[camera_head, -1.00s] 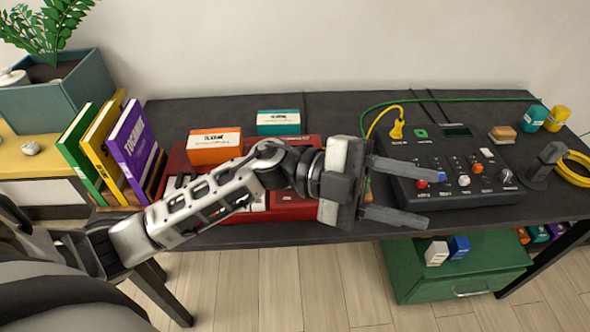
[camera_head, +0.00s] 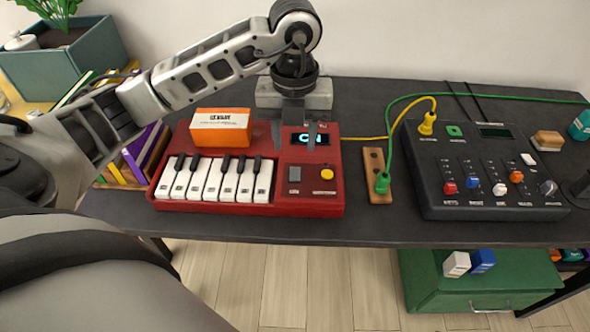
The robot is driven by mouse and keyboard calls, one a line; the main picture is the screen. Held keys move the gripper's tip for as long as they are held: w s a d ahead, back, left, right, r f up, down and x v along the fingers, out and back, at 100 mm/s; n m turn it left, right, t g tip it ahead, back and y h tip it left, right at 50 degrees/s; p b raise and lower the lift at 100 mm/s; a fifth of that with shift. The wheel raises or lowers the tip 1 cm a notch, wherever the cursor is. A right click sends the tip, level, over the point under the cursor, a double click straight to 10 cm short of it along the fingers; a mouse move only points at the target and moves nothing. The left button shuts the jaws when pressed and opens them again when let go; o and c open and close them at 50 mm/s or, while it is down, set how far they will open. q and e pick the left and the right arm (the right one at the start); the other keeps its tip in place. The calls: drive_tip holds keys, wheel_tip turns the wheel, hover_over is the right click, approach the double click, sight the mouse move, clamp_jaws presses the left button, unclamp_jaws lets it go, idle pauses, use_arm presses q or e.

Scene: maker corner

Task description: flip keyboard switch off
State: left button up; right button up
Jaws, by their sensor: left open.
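The red keyboard (camera_head: 320,203) lies on the dark table with its white and black keys at the left. On its right part are a grey switch (camera_head: 294,173), a yellow round knob (camera_head: 327,174) and a lit display (camera_head: 318,139) with cyan characters that seem to read "ON". My left gripper (camera_head: 294,136) is open and empty, fingers pointing down over the keyboard's back right part, beside and partly in front of the display. The switch lies just in front of the fingers, apart from them in the picture. Finger height is hard to tell. My right gripper is not in view.
An orange box (camera_head: 220,128) rests on the keyboard's back left. A wooden strip (camera_head: 378,160) with a green plug (camera_head: 382,183) stands to the right, then a black mixer (camera_head: 480,205). Yellow and green cables run behind. A green cabinet (camera_head: 480,290) is below the table.

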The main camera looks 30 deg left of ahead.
sight(295, 178)
use_arm(q)
wheel_tip(295, 178, down, 9)
drive_tip(key=shift+r, duration=0.1)
idle(0.3)
